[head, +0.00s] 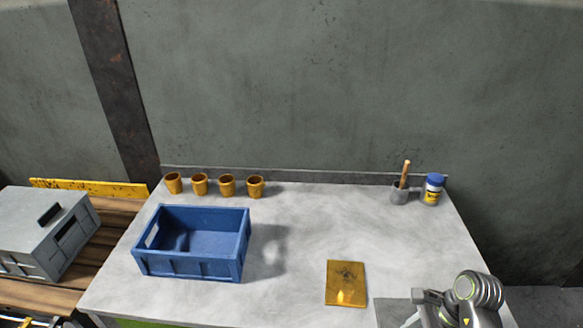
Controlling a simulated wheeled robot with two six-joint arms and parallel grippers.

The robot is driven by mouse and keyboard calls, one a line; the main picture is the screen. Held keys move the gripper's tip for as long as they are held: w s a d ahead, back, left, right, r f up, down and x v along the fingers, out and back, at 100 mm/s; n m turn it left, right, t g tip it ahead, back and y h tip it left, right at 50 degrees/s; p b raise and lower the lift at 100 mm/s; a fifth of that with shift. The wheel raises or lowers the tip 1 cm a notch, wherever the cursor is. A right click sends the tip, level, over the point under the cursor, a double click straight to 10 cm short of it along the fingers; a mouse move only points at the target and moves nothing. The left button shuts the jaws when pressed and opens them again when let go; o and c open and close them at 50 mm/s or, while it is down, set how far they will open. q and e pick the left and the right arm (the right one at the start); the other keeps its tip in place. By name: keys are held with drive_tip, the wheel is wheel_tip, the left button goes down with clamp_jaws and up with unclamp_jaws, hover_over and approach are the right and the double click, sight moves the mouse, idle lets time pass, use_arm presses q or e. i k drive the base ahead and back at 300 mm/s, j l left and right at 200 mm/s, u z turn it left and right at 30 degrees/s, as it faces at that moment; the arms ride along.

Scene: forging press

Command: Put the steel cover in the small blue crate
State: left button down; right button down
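The small blue crate (190,269) stands on the left part of the grey table, open at the top. A darker patch shows inside it; I cannot tell if it is shadow or an object. A flat grey plate (391,313), which looks like the steel cover, lies at the table's front right, cut off by the bottom edge of the view. My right gripper (427,304) is over the right side of this plate and partly hides it. I cannot tell whether its fingers touch the plate or are open. My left gripper is not in view.
A brass-coloured plate (345,283) lies between the crate and the grey plate. Several orange cups (227,186) stand behind the crate. A grey pot with a wooden-handled tool (400,193) and a blue-lidded jar (432,190) stand back right. The table's middle is clear.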

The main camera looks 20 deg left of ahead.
sight(200, 251)
drive_tip(key=k+j+u, duration=0.2)
drive_tip(key=j, duration=0.35)
drive_tip(key=k+j+u, duration=0.15)
drive_tip(key=j, duration=0.35)
drive_tip(key=k+j+u, duration=0.2)
drive_tip(key=j, duration=0.4)
drive_tip(key=k+j+u, duration=0.15)
drive_tip(key=j, duration=0.45)
drive_tip(key=j+u, duration=0.2)
drive_tip(key=j, duration=0.4)
